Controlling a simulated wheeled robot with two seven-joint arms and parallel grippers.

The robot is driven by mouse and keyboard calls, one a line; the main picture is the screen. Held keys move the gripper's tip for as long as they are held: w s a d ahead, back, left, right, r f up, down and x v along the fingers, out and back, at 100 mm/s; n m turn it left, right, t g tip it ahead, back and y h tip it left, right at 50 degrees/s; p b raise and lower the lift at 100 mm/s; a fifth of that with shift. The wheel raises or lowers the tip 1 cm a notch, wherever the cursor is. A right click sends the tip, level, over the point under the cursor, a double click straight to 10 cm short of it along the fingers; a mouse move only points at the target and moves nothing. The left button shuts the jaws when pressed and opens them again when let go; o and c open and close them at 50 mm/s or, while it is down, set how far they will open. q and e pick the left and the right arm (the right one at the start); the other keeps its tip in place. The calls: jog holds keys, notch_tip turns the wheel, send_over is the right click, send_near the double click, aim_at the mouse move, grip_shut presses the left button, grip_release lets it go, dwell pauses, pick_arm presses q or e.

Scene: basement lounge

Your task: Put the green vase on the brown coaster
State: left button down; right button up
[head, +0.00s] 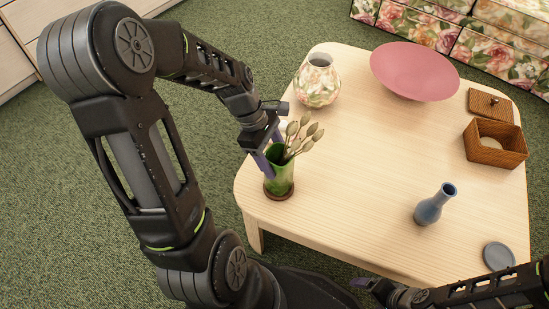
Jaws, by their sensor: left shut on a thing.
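The green vase (280,180) is upright near the left edge of the wooden table and holds several pale green buds on stems. The brown coaster (280,196) shows as a thin round rim directly under the vase's base. The vase covers most of the coaster, and I cannot tell whether the base presses on it or is just above it. My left gripper (273,155) is shut on the green vase, with its fingers at the upper part. My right gripper (366,284) is low at the bottom, off the table's front edge. I cannot tell whether its jaws are open.
A floral vase (318,82) and a pink bowl (414,71) stand at the back. A wicker box (494,145) and its lid (490,104) are at the right. A blue vase (433,206) and a blue-grey coaster (498,255) are at front right. The table's middle is clear.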

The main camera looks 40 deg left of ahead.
pick_arm(q)
jog(key=shift+c, duration=2)
grip_release()
jog(key=shift+f, duration=0.1)
jog(key=p+v, duration=0.4)
jog(key=v, duration=0.8)
